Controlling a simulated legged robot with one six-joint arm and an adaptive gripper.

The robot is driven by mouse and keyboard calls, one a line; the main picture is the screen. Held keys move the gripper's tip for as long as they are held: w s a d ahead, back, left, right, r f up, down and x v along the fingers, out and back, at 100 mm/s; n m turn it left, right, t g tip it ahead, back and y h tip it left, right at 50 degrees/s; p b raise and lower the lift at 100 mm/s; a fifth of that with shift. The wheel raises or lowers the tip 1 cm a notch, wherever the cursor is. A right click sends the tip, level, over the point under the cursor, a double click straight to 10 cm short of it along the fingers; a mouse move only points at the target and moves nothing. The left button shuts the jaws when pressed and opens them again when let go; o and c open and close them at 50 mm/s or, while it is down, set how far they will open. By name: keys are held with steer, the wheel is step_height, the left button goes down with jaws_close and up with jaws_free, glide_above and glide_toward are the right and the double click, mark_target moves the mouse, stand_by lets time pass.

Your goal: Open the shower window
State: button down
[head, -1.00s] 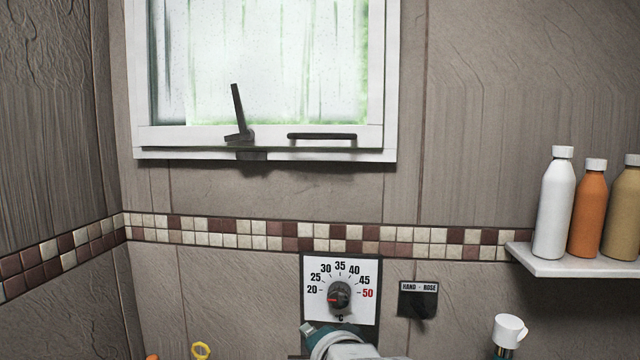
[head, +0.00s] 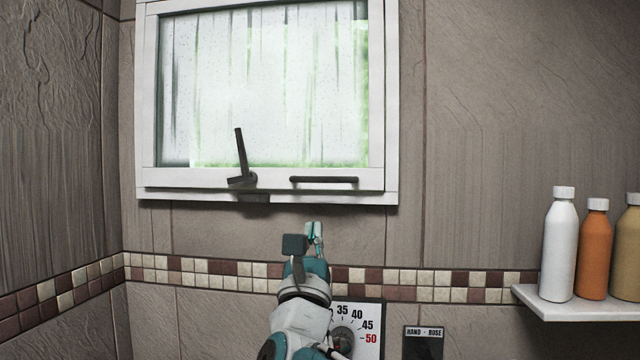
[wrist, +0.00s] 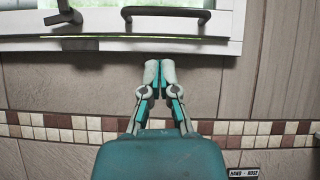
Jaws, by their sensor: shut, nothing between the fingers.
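The shower window (head: 265,95) has a white frame and wet, streaked glass, set in the wall above the tile band. A dark latch lever (head: 241,158) stands nearly upright on its bottom rail, tilted slightly left. To its right is a dark horizontal bar handle (head: 323,180). My gripper (head: 314,232) is shut and empty, below the window frame and apart from it. In the wrist view, its fingertips (wrist: 160,66) point up, just below the sill, with the bar handle (wrist: 167,15) above and the lever (wrist: 64,13) to the upper left.
A temperature dial plate (head: 368,332) is partly hidden behind my arm. A small black switch plate (head: 424,342) is to its right. A white shelf (head: 580,304) with several bottles juts out at the right. The wall between window and tile band is bare.

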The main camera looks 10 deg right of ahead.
mark_target(325, 175)
steer(key=shift+m+h, duration=0.5)
steer(key=shift+m, duration=0.3)
steer(key=x, duration=1)
steer(key=shift+d+r, duration=0.1)
steer(key=shift+r, duration=0.1)
